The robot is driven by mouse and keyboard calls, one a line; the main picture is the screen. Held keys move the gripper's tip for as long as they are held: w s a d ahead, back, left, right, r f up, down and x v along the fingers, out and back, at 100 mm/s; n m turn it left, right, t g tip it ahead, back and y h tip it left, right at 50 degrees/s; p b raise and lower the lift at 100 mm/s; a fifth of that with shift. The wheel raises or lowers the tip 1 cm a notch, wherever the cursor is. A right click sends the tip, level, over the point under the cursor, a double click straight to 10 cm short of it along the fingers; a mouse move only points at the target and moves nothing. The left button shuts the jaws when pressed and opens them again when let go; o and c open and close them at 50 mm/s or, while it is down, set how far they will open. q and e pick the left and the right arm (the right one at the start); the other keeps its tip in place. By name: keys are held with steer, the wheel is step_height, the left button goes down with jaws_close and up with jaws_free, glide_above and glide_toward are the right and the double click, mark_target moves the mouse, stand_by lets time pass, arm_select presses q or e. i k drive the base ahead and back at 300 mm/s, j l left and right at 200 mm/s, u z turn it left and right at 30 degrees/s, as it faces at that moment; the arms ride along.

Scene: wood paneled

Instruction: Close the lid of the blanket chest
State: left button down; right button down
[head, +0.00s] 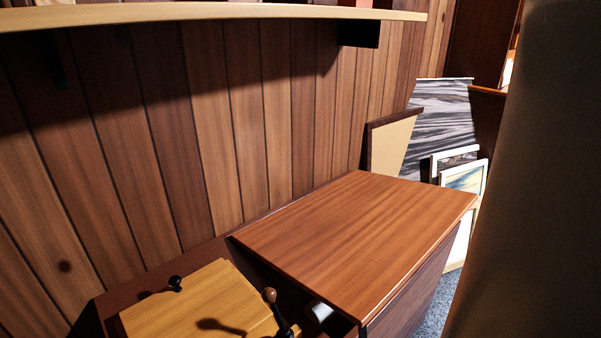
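A chest-like piece with a flat reddish-brown wooden top (355,240) stands against the panelled wall in the head view, right of centre. It is probably the blanket chest. Its top lies about level, and its darker front side (415,290) faces the lower right. No raised lid shows, and I cannot tell whether this top is the lid or is fully shut. The lower front is cut off by the picture edge. Neither of my grippers is in view.
A lighter wooden box top (190,308) with dark knobs is at the lower left, beside the chest. A shelf (220,12) juts from the wall above. Framed pictures (465,178) lean beyond the chest. A large dark shape (530,200) blocks the right side.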

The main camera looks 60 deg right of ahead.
mark_target(352, 243)
steer(key=z, duration=3.2)
